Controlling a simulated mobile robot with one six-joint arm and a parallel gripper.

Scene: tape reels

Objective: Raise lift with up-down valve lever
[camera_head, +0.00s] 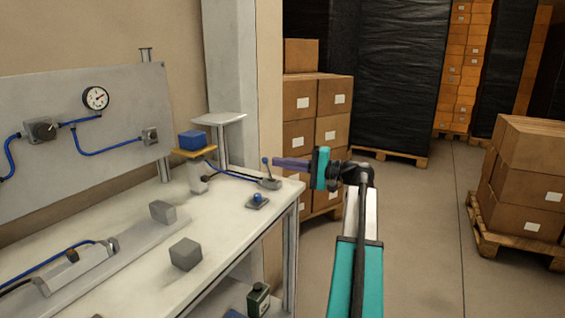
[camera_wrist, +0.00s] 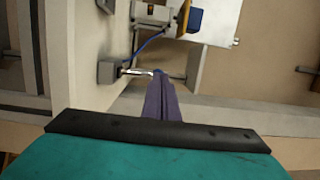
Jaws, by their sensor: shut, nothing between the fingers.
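The valve lever (camera_head: 265,165) is a thin metal rod with a blue knob, rising from a grey valve block (camera_head: 271,184) at the bench's right end. In the wrist view the silver lever (camera_wrist: 137,72) sticks out from its grey block (camera_wrist: 111,73), its knob end at my fingertips. My gripper (camera_head: 276,162) is shut and empty, its purple fingers pointing left beside the knob. I cannot tell whether they touch it. The lift (camera_head: 197,178) is a short pale column with a yellow platform (camera_head: 195,152) carrying a blue block (camera_head: 192,139). A blue hose (camera_head: 232,175) joins lift and valve.
A white raised shelf (camera_head: 218,118) stands behind the lift, above the yellow platform. Grey blocks (camera_head: 186,254) lie on the bench.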

